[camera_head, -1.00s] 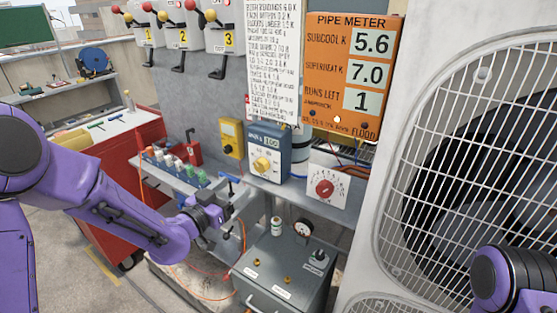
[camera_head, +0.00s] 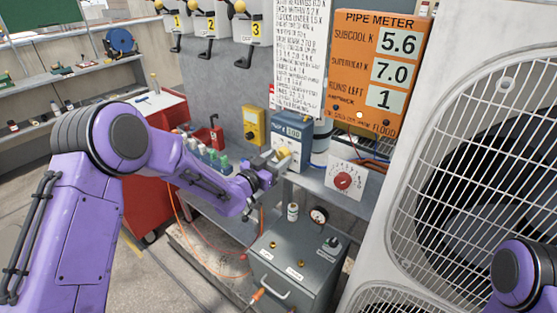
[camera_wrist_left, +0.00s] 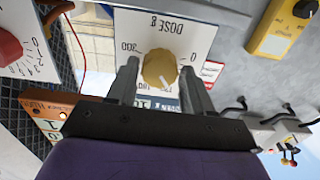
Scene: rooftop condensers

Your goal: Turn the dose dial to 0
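The dose dial is a round yellow knob (camera_wrist_left: 159,67) on the white face of a blue-grey box (camera_head: 305,130). My left gripper (camera_wrist_left: 160,78) is open, with one finger on each side of the knob and small gaps showing. In the head view the gripper (camera_head: 275,163) partly hides the dial. My right gripper is out of frame.
A white panel with a red knob (camera_head: 343,181) stands right of the box. A yellow meter (camera_head: 253,125) is at its left. Below is a grey case (camera_head: 300,262) with a gauge. A large fan unit (camera_head: 480,150) fills the right side.

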